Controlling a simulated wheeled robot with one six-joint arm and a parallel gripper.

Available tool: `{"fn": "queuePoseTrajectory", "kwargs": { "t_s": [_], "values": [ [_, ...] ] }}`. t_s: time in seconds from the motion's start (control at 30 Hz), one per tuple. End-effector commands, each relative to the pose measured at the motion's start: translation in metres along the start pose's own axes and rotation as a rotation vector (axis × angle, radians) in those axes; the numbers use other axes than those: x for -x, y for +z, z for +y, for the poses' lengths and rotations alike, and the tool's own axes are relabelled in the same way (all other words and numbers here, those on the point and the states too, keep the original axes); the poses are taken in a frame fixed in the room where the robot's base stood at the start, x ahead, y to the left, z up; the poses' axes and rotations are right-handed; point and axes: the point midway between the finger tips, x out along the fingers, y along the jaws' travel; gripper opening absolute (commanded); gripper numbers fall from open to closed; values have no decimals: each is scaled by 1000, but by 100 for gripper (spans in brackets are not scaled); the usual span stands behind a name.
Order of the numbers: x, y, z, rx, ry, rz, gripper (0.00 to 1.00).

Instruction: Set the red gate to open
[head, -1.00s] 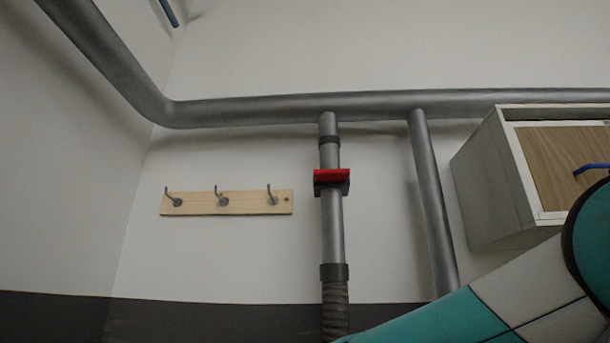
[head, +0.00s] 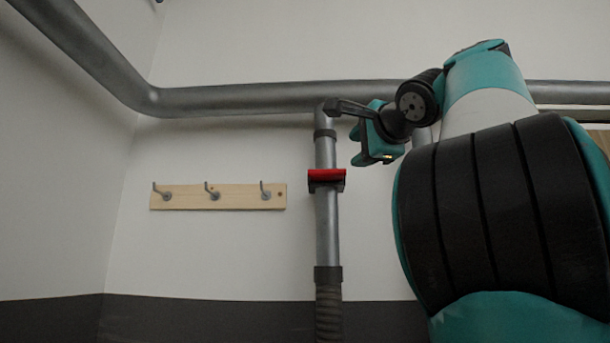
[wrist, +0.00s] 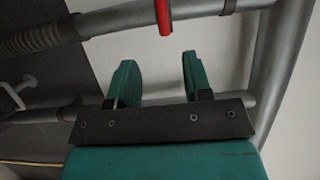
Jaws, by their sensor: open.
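The red gate (head: 326,175) is a red plate in a dark slot on a vertical grey duct (head: 328,222) in the head view. In the wrist view the red gate (wrist: 163,14) shows at the top, ahead of the fingertips. My gripper (head: 365,143) is to the right of the red gate and slightly above it, apart from it. In the wrist view my gripper (wrist: 155,75) has its two green fingers spread with nothing between them. How far the gate is pushed in is hard to tell.
A thick horizontal pipe (head: 240,98) runs along the wall above the gate. A wooden rack with hooks (head: 232,197) hangs to the left. A ribbed hose (head: 329,312) continues below the duct. Wall between rack and duct is bare.

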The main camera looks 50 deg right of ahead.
Motion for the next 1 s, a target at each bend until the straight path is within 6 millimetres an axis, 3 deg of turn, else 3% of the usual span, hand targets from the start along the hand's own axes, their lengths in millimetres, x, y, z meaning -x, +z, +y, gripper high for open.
{"fn": "queuePoseTrajectory", "kwargs": {
  "t_s": [0.27, 0.67, 1.0],
  "values": [
    [-12, 0, -5, -10, -11, -2, 46],
    [-55, 1, -7, -12, -1, -2, 46],
    [-124, 0, -5, -9, 2, 2, 46]
  ]
}}
